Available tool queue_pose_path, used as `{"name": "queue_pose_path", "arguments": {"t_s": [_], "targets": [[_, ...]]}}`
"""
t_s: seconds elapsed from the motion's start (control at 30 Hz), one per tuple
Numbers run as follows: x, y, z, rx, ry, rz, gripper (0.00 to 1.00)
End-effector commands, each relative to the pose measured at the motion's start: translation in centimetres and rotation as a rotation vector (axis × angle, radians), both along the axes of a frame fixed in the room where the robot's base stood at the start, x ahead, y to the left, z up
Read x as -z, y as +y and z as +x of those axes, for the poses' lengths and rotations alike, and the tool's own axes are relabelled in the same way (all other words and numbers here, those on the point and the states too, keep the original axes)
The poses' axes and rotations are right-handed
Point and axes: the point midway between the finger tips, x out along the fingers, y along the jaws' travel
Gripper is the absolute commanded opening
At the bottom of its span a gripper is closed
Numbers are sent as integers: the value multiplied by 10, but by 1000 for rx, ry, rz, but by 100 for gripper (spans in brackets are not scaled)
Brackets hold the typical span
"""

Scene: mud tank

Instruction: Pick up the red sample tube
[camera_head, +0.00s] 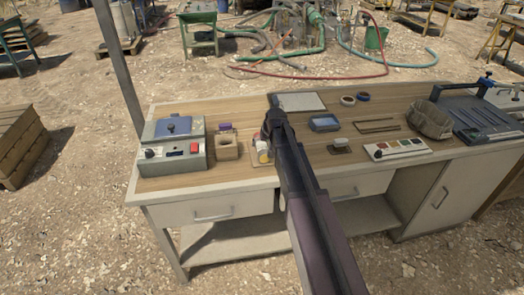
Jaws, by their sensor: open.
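My arm reaches in from the lower right over the wooden workbench (225,178). My gripper (270,134) is dark and small at the arm's far end, over the middle of the bench; it is open, and I make out nothing held in it.
A grey device (173,146) with a red switch stands at the bench's left end, beside a wooden block (226,149) and a purple-topped item (225,127). A metal post rises behind.

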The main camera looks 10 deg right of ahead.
Motion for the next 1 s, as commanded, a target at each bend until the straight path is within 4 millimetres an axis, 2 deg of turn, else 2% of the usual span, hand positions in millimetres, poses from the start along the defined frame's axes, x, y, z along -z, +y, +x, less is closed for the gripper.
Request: {"name": "queue_pose_path", "arguments": {"t_s": [0.03, 0.27, 0.93, 0.97, 1.0], "targets": [[8, 1, 3, 0, 0, 0, 100], [19, 3, 8, 0, 0, 0, 100], [19, 3, 8, 0, 0, 0, 100], [19, 3, 8, 0, 0, 0, 97], [19, 3, 8, 0, 0, 0, 85]]}}
